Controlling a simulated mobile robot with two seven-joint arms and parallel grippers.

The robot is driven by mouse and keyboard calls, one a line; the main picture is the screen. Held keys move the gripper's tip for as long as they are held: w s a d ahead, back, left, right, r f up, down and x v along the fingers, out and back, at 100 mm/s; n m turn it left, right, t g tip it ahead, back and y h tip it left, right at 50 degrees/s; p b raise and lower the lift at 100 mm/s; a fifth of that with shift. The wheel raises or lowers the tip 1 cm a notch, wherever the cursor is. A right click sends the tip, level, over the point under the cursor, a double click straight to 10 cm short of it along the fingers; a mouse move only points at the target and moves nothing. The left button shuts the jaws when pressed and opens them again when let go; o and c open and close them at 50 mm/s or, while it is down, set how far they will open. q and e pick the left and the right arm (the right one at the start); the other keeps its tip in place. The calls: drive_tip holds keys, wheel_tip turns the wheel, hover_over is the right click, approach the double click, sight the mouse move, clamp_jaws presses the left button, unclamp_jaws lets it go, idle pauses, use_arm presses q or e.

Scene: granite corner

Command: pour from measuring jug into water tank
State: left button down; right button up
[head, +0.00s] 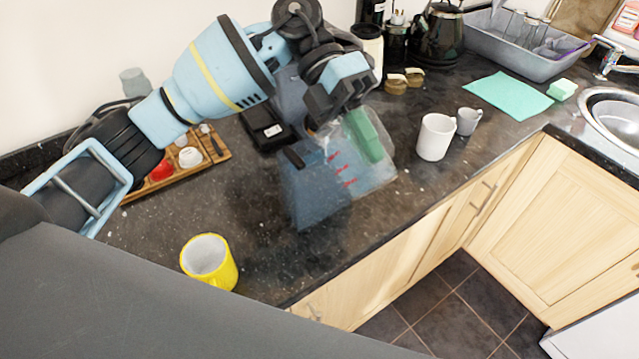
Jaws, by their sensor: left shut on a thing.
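My left gripper (322,118) reaches in from the upper left and points down. It is shut on the measuring jug (382,178), a clear jug with red markings and a green part, probably its handle. The jug appears tilted above the counter. The water tank (310,205), a blue see-through box with a dark piece at its upper left, stands below the gripper and overlaps the jug in this view. I cannot tell whether the jug touches the tank or where its liquid is. The gripper hides the jug's upper edge. My right gripper is not in view.
A yellow mug (208,261) stands at the front left. A white mug (436,137) and small grey jug (467,121) stand to the right. A dark machine (265,130) and wooden tray (205,150) are behind. A green cloth (508,95) lies before the grey basin (520,50).

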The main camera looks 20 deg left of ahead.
use_arm(q)
drive_tip(key=shift+w+a+r+g+h, duration=0.1)
drive_tip(key=shift+a+r+g+h, duration=0.1)
drive_tip(key=shift+g+h, duration=0.1)
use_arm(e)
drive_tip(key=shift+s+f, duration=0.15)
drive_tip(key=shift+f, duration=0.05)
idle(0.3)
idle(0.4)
